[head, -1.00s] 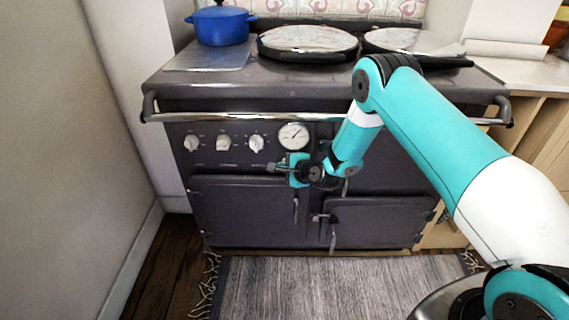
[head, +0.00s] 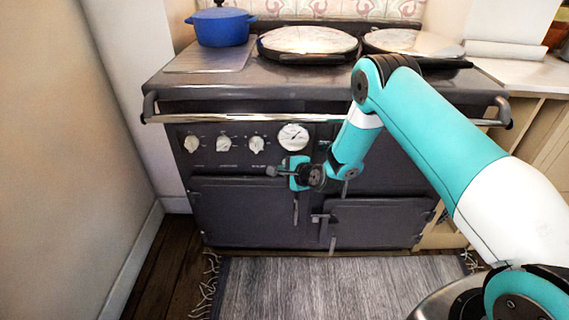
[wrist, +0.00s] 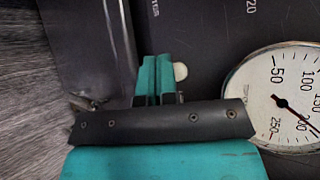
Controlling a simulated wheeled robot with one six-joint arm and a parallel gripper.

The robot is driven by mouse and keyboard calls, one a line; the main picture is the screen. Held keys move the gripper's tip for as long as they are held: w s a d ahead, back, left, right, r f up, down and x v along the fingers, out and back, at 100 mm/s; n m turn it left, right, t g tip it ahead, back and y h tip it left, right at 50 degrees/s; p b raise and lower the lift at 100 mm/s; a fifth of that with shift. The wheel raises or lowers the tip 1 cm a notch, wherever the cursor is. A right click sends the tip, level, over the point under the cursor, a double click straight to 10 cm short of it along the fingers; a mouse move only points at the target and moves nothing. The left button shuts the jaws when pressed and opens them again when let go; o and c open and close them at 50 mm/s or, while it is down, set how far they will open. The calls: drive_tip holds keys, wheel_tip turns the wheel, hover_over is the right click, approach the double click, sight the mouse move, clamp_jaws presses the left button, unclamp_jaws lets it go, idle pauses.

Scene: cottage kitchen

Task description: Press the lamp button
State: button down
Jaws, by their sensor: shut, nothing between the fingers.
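A small round white button (wrist: 180,71) shows in the wrist view on the dark front panel of the range cooker, just right of my fingertips. My fingers partly cover it, and I cannot tell whether they touch it. My gripper (wrist: 156,78) is shut and empty, its teal fingers together. In the head view my gripper (head: 272,171) is at the cooker's front, below the row of knobs and left of my wrist. The button cannot be made out in the head view.
A round temperature gauge (head: 293,137) and several white knobs (head: 224,143) sit on the panel near my gripper. A metal rail (head: 240,117) runs above them. Oven doors (head: 245,210) are below. A blue pot (head: 221,27) stands on the cooker. A grey rug (head: 300,290) lies in front.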

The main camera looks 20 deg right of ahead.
drive_tip(key=shift+s, duration=0.1)
drive_tip(key=s, duration=0.1)
drive_tip(key=s+a+p, duration=0.1)
drive_tip(key=s, duration=0.1)
drive_tip(key=s+a, duration=0.1)
drive_tip(key=s, duration=0.1)
drive_tip(key=shift+s, duration=0.25)
idle(1.1)
